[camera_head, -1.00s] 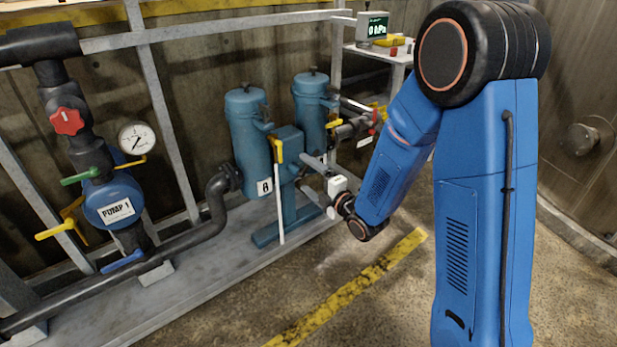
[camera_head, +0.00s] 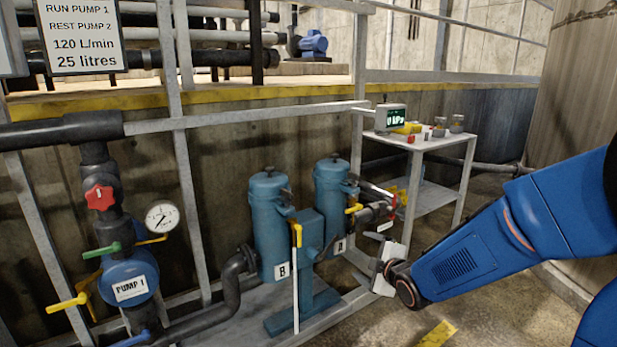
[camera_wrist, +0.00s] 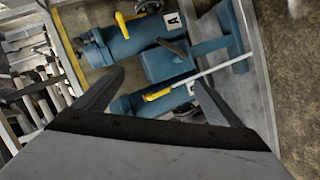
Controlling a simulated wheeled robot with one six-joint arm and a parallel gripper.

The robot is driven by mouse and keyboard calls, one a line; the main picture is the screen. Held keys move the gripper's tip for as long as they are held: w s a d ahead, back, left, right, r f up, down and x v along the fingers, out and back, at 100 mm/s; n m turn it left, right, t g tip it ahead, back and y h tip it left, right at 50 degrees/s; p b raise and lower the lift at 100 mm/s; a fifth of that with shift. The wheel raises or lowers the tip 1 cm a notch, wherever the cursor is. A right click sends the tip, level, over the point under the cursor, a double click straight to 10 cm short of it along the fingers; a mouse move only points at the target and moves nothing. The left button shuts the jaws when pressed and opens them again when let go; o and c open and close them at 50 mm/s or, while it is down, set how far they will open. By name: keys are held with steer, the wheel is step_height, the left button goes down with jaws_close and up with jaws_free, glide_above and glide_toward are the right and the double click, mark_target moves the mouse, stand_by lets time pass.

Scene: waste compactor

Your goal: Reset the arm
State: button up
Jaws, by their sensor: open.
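My gripper (camera_head: 366,266) is at the end of my blue arm, in front of the two blue filter housings in the head view. In the wrist view my gripper (camera_wrist: 161,88) shows two dark fingers spread wide apart with nothing held between them. Beyond the fingers are the blue housings, one labelled A (camera_wrist: 172,19), with yellow-handled valves. In the head view the housing labelled B (camera_head: 270,225) stands left of the other housing (camera_head: 332,195). I cannot tell the exact gap between my fingers and the housings.
Pump 1 (camera_head: 130,282) with its gauge (camera_head: 162,217) and coloured valve handles stands at the left. A grey rail (camera_head: 260,115) runs behind the housings. Open floor lies at the lower right.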

steer(key=s+d+r+m+g+h, duration=0.2)
steer(key=s+d+m, duration=0.25)
steer(key=s, duration=0.25)
steer(key=s+d+r+m+g+h, duration=0.2)
steer(key=s+d+m, duration=0.25)
steer(key=s, duration=0.25)
steer(key=s+d+m+g, duration=0.1)
steer(key=s+m, duration=0.3)
steer(key=s, duration=0.7)
steer(key=s+d+m+g, duration=0.2)
steer(key=s+m+g, duration=0.1)
steer(key=s, duration=0.8)
steer(key=shift+d+r+m, duration=0.15)
steer(key=shift+r+m, duration=0.2)
steer(key=shift+m, duration=0.05)
